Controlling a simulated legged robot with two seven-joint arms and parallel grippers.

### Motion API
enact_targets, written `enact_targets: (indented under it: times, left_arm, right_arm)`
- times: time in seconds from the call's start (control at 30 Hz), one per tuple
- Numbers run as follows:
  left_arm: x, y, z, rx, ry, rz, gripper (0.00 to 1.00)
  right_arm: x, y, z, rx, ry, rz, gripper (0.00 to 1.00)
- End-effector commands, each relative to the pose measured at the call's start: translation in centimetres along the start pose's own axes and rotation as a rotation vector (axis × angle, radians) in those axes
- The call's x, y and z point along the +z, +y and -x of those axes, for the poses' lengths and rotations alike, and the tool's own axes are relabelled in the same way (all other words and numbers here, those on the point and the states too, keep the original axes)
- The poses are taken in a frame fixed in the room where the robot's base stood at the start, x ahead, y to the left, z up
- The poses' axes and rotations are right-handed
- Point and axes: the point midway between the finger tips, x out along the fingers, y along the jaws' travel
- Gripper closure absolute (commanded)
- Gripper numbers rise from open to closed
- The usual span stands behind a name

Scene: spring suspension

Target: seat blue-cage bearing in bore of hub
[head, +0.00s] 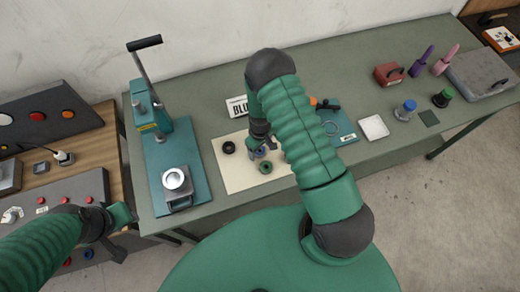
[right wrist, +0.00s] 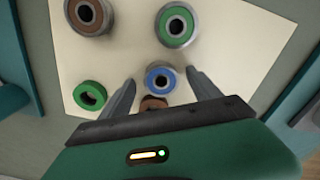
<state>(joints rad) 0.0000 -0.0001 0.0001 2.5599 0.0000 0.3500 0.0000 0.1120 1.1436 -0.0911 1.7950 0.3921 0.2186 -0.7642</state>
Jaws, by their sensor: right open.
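The blue-cage bearing (right wrist: 160,79) is a small silver ring with a blue inner ring, lying flat on a cream mat (head: 228,170). In the right wrist view it lies between the fingertips of my right gripper (right wrist: 160,80), which is open; I cannot tell whether the fingers touch it. In the head view the right gripper (head: 262,145) is over the mat and partly hides the bearing (head: 260,153). A grey block with a round pale bore, seemingly the hub (head: 175,183), sits on the teal press base. My left gripper (head: 117,222) is at the lower left, away from these parts.
Other rings share the mat: a larger green-centred one (right wrist: 177,25), a brown-centred one (right wrist: 88,14), a green one (right wrist: 90,95) and a brown piece (right wrist: 153,103). The teal lever press (head: 152,110) rises behind the hub. A white tray (head: 374,127) lies right.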

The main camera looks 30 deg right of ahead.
Motion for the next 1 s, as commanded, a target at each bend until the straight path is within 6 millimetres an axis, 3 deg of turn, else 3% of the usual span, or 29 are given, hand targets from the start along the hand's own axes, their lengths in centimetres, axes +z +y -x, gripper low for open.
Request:
enact_targets:
  times: [0.13, 0.67, 1.0]
  left_arm:
    - [0.04, 0.00, -0.09, 0.000, 0.000, 0.000, 0.64]
    - [0.03, 0.00, -0.08, 0.000, 0.000, 0.000, 0.64]
    - [0.08, 0.00, -0.29, 0.000, 0.000, 0.000, 0.64]
  right_arm:
    - [-0.02, -0.01, -0.03, 0.000, 0.000, 0.000, 0.30]
    - [0.01, -0.02, 0.04, 0.000, -0.001, 0.000, 1.00]
    - [-0.01, -0.01, 0.26, 0.000, 0.000, 0.000, 1.00]
